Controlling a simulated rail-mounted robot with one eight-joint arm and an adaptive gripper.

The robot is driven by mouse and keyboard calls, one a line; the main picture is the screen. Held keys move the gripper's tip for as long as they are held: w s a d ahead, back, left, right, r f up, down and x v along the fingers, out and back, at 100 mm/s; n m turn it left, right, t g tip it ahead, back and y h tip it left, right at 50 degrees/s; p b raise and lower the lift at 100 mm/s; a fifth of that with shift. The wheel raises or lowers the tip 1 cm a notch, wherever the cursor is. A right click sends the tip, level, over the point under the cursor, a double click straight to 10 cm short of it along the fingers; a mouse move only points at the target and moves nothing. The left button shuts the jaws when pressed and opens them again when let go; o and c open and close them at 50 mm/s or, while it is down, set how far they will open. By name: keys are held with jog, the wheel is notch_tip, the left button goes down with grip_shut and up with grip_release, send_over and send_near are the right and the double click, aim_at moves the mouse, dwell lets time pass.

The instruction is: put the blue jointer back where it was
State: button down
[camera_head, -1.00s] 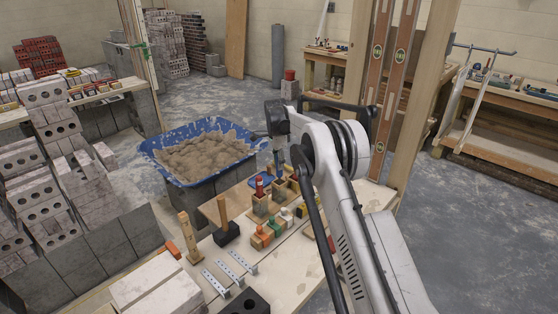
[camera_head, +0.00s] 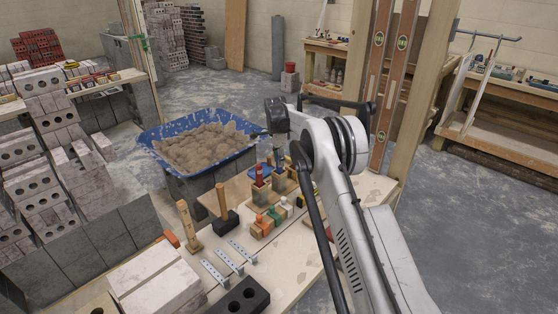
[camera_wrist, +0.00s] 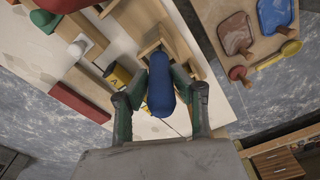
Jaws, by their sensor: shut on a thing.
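The blue jointer shows in the wrist view as a thick blue handle (camera_wrist: 160,88) pointing at the camera. My gripper (camera_wrist: 161,100) is shut on it, with one green finger on each side. In the head view the blue handle (camera_head: 280,155) hangs below my gripper (camera_head: 279,142), over the rear wooden holder (camera_head: 284,184). The handle hides the jointer's lower end, so I cannot tell whether it is inside the holder. A red-handled jointer (camera_head: 259,174) stands upright in the nearer wooden holder (camera_head: 256,194).
The blue mortar tub (camera_head: 169,160) stands left of the bench. Several coloured blocks (camera_head: 268,219), a dark-headed hammer (camera_head: 222,220) and metal strips (camera_head: 228,258) lie nearer. A yellow item (camera_wrist: 118,77) sits close to my left finger. A board with trowels (camera_wrist: 238,35) lies at right.

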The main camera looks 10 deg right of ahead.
jog(key=shift+f+b, duration=0.35)
jog(key=shift+f, duration=0.15)
dwell(0.4)
jog(key=c, duration=1.4)
grip_release()
jog(key=shift+o, duration=0.2)
jog(key=r, duration=1.2)
jog(key=shift+s+a, duration=0.25)
jog(key=shift+a, duration=0.05)
jog(key=s+r+n+t, duration=0.3)
jog(key=s+r+n, duration=0.3)
jog(key=s+r, duration=1.3)
jog(key=s+r+n+t, duration=0.2)
jog(key=s+n, duration=0.4)
jog(key=s, duration=1.7)
jog(key=s+f+n, duration=0.2)
jog(key=s+f, duration=0.2)
jog(key=s, duration=0.3)
jog(key=s+f+n+t, duration=0.1)
jog(key=s+f+n, duration=0.1)
jog(key=s+f, duration=0.3)
jog(key=s, duration=0.3)
jog(key=shift+d+f+t+y, duration=0.15)
jog(key=shift+d+t+y, duration=0.15)
jog(key=shift+d+y, duration=0.1)
